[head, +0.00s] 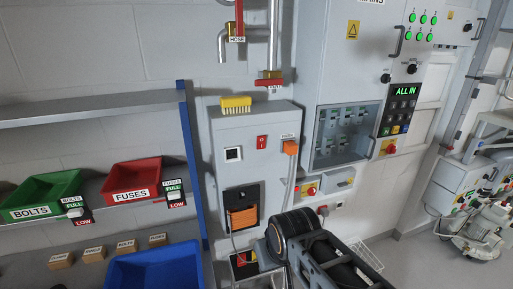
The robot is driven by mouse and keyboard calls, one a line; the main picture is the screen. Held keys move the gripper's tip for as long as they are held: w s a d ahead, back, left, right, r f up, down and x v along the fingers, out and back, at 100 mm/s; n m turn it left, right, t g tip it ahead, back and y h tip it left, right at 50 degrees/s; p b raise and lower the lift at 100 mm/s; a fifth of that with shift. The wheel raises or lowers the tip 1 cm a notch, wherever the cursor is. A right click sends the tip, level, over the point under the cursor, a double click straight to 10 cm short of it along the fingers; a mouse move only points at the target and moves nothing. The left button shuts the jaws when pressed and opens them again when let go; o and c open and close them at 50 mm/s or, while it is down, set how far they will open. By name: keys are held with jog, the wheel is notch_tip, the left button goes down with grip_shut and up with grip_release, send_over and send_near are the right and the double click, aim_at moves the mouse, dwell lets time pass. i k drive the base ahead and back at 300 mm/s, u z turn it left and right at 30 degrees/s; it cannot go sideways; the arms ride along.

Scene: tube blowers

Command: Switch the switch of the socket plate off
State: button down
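A small pale plate with a dark and red detail (323,211) is on the wall right of my arm. It may be the socket plate, but its switch is too small to read. Another low fitting with dark and red parts (241,260) shows left of my wrist, partly hidden by it. I cannot tell which of the two is the socket plate. My arm reaches in from the bottom right, and its dark wrist ends near this low fitting. My gripper's fingers cannot be made out, nor any contact.
A grey wall box (223,178) has a red switch (262,142) and an orange plug with a hanging cable (290,147). A control cabinet (345,87) stands right of it. Left are shelves with a green bin (40,194), a red bin (131,180) and a blue bin (155,270).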

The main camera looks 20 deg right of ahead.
aim_at(261, 140)
jog(key=k, duration=0.5)
jog(key=u, duration=0.75)
jog(key=i, duration=0.8)
jog(key=z, duration=0.5)
